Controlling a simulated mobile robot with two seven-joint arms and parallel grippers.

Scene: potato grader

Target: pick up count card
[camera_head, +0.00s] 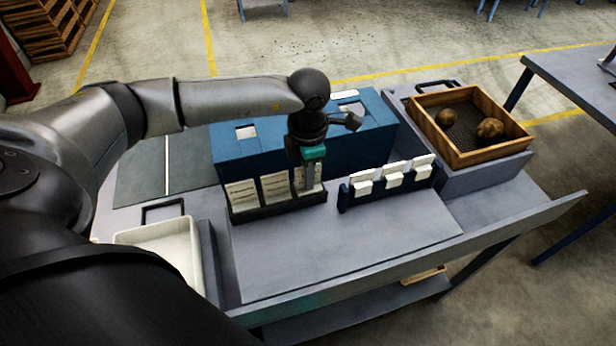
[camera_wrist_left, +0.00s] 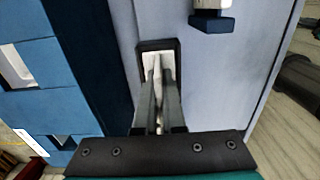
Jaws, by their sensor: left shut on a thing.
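Several white cards with printed lines stand in a dark rack (camera_head: 262,212) on the table, in front of the blue box. The card (camera_head: 316,188) at the rack's right end is at my left gripper (camera_head: 309,180), which points down from above. In the left wrist view, my left gripper (camera_wrist_left: 160,85) is shut on the white card (camera_wrist_left: 150,62), which stands inside the dark frame of the rack (camera_wrist_left: 143,46). The fingers hide part of the card, and its print cannot be read there. My right gripper is not in view.
A blue rack (camera_head: 390,186) with several white blocks stands to the right. Behind is a blue box (camera_head: 232,156) with openings. A wooden crate (camera_head: 468,158) with potatoes stands at the back right, a white tray (camera_head: 180,232) at the left. The front table area is clear.

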